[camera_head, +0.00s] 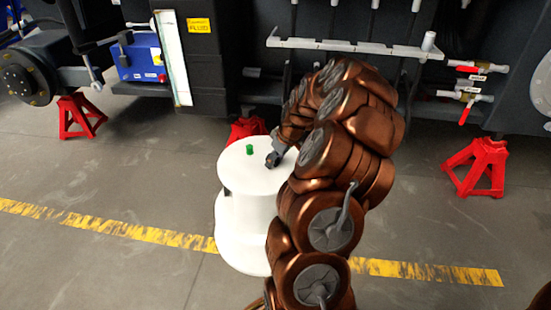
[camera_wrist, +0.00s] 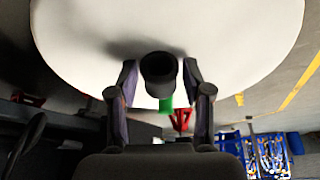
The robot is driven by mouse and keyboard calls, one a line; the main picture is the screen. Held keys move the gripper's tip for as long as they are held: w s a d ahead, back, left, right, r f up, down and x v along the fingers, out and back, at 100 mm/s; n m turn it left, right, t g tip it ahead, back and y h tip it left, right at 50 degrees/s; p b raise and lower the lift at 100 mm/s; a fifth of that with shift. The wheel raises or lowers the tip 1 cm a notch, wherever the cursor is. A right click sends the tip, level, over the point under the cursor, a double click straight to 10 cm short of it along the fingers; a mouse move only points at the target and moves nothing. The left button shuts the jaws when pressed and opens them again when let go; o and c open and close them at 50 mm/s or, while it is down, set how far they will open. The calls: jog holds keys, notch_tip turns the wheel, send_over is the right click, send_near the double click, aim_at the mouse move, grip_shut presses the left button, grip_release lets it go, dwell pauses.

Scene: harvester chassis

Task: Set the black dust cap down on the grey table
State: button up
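The black dust cap (camera_wrist: 158,72) is between my gripper's fingers (camera_wrist: 159,66) in the wrist view, one finger close on each side. It looks like a short dark cylinder. My gripper (camera_head: 274,158) is low over the right part of the round tabletop in the head view, and the cap is too small to make out clearly there. The table (camera_head: 238,175) looks white to light grey, with a round top on a thick pedestal. Its top fills much of the wrist view (camera_wrist: 75,30), with a shadow near the cap. I cannot tell whether the cap touches the tabletop.
A small green piece (camera_head: 250,149) stands on the tabletop left of my gripper; it shows just past the cap in the wrist view (camera_wrist: 166,104). Red stands (camera_head: 80,117) and the dark chassis (camera_head: 290,20) are behind. The tabletop's front left is clear.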

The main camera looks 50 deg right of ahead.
jog(key=shift+o, duration=1)
jog(key=v, duration=1.2)
jog(key=shift+r, duration=0.1)
